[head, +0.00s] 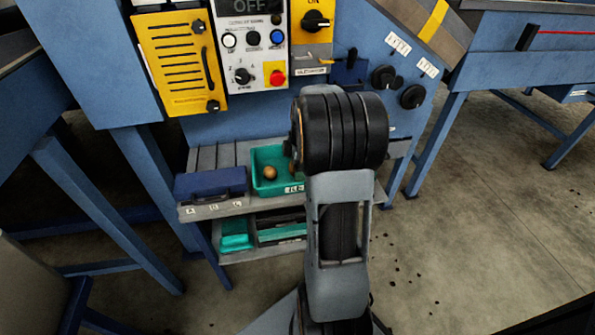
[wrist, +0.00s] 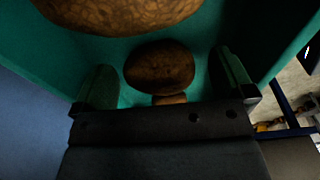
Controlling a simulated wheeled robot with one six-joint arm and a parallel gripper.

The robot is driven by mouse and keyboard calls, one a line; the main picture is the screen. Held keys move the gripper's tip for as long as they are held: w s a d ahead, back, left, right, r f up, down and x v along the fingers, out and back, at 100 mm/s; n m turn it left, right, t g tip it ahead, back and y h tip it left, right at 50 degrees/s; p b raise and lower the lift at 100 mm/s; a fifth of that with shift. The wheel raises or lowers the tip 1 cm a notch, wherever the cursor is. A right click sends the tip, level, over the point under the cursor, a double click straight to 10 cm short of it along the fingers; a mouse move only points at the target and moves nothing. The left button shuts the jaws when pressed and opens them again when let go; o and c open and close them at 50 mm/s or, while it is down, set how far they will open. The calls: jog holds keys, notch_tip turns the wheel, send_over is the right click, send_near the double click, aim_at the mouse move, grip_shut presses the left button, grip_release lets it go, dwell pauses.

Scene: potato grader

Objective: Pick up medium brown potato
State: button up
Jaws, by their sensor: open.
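In the wrist view a rounded brown potato (wrist: 159,66) lies in the green tray (wrist: 215,20), between the tips of my gripper (wrist: 168,78). It looks middle-sized there. My gripper is open, with one finger on each side and a visible gap to the potato. A larger-looking brown potato (wrist: 115,14) is at the top edge, partly cut off. A small brown piece (wrist: 169,99) shows below the middle potato, partly hidden by my gripper. In the head view the green tray (head: 258,158) holds a brown potato (head: 270,173); my arm hides the tray's right part and my gripper.
The tray stands on a grey shelf (head: 215,211) beside a dark blue case (head: 211,184). Green bins (head: 236,236) sit on the lower shelf. A control panel (head: 253,45) and a yellow vented cover (head: 177,62) are above. Open floor (head: 480,220) lies to the right.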

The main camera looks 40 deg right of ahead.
jog(key=shift+f, duration=0.5)
jog(key=shift+c, duration=0.4)
jog(key=c, duration=0.9)
jog(key=shift+r, duration=0.1)
jog(key=shift+c, duration=0.2)
